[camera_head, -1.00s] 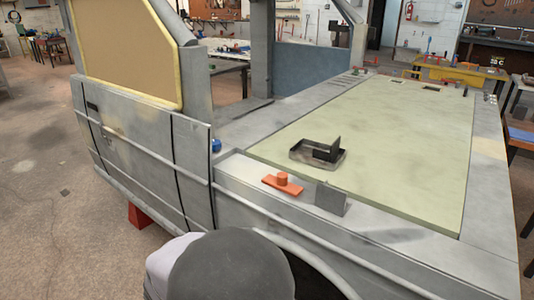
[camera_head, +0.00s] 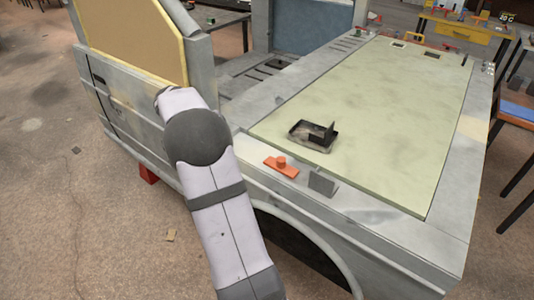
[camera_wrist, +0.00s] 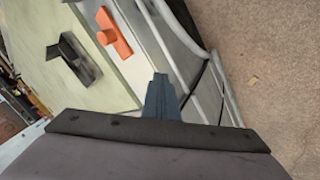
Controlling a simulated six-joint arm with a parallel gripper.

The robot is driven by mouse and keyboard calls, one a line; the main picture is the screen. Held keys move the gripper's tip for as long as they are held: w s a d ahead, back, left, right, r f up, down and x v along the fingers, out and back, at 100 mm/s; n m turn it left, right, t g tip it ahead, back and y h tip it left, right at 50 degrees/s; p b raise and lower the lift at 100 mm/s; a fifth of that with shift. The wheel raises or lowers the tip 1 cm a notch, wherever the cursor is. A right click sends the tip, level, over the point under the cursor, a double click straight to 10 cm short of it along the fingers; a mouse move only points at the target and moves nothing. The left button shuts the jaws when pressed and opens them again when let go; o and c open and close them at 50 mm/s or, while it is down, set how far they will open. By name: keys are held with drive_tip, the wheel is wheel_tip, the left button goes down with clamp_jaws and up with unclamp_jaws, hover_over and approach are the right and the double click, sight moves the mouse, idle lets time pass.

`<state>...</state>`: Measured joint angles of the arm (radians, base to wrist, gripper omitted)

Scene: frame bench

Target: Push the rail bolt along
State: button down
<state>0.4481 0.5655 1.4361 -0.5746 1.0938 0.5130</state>
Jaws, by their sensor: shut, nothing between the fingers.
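The orange rail bolt (camera_head: 281,166), a flat bar with a round knob on top, lies on the grey rail of the frame, left of a small upright grey plate (camera_head: 322,181). It also shows in the wrist view (camera_wrist: 114,36), left of and apart from my gripper. My gripper (camera_wrist: 160,82) is shut and empty, its dark blue fingers together over the grey rail edge. In the head view my arm is raised in front of the door, left of the bolt; the fingers are not visible there.
A dark open tray with an upright piece (camera_head: 314,134) sits on the pale green panel (camera_head: 385,110) behind the bolt. It also shows in the wrist view (camera_wrist: 74,58). The door (camera_head: 135,105) with a yellow-edged window stands at left. Most of the panel is clear.

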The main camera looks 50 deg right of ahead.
drive_tip(key=shift+s+d+r+m+g+h, duration=0.15)
drive_tip(key=shift+s+d+r+m+g, duration=0.15)
drive_tip(key=shift+s+r+m, duration=0.5)
drive_tip(key=shift+s+d+r+m+g+h, duration=0.25)
drive_tip(key=shift+d+r+m, duration=0.15)
drive_tip(key=shift+m, duration=0.8)
drive_tip(key=shift+s+d+r+m+g+h, duration=0.1)
drive_tip(key=shift+s+d+r+m+g, duration=0.15)
drive_tip(key=shift+s+r+m, duration=0.55)
drive_tip(key=shift+w+f, duration=0.25)
drive_tip(key=shift+w, duration=0.05)
drive_tip(key=p, duration=0.4)
approach(276, 164)
wheel_tip(276, 164, down, 3)
drive_tip(key=w, duration=0.3)
drive_tip(key=s+d, duration=0.1)
drive_tip(key=s+d+p, duration=0.1)
drive_tip(key=s, duration=0.1)
drive_tip(key=shift+f+p, duration=0.25)
drive_tip(key=shift+p, duration=0.05)
drive_tip(key=shift+s+d+f+p, duration=0.15)
drive_tip(key=shift+s+d+p, duration=0.2)
drive_tip(key=shift+s, duration=0.15)
